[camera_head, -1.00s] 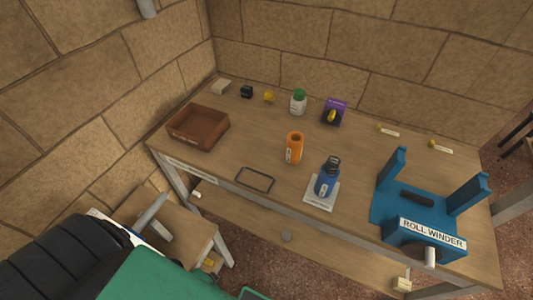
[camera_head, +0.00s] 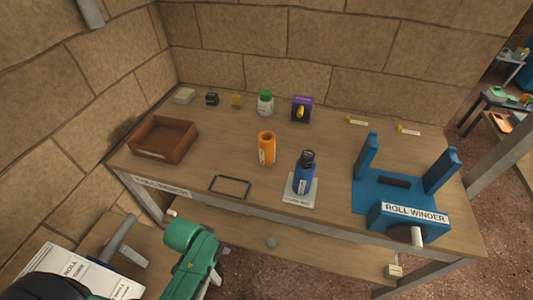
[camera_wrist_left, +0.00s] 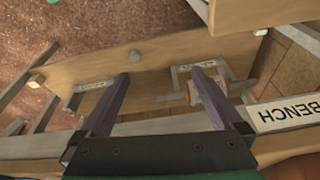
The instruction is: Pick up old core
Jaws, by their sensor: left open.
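No object in view is labelled old core, so I cannot tell for certain which it is. A short dark bar (camera_head: 393,181) lies on the blue roll winder (camera_head: 440,214) between its uprights. A grey cylinder (camera_head: 122,232) lies tilted on a low wooden stand at the lower left. My left arm shows green in front of the bench in the head view. My left gripper (camera_wrist_left: 160,88) is open and empty in the wrist view, its two dark fingers apart, beside the bench's front edge. My right gripper is not in view.
The bench (camera_head: 220,150) holds a brown tray (camera_head: 164,140), an orange cylinder (camera_head: 266,148), a blue bottle (camera_head: 304,175) on a pale pad and a black frame (camera_head: 230,187). A green-capped bottle (camera_head: 265,104) and purple box (camera_head: 302,108) stand at the back.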

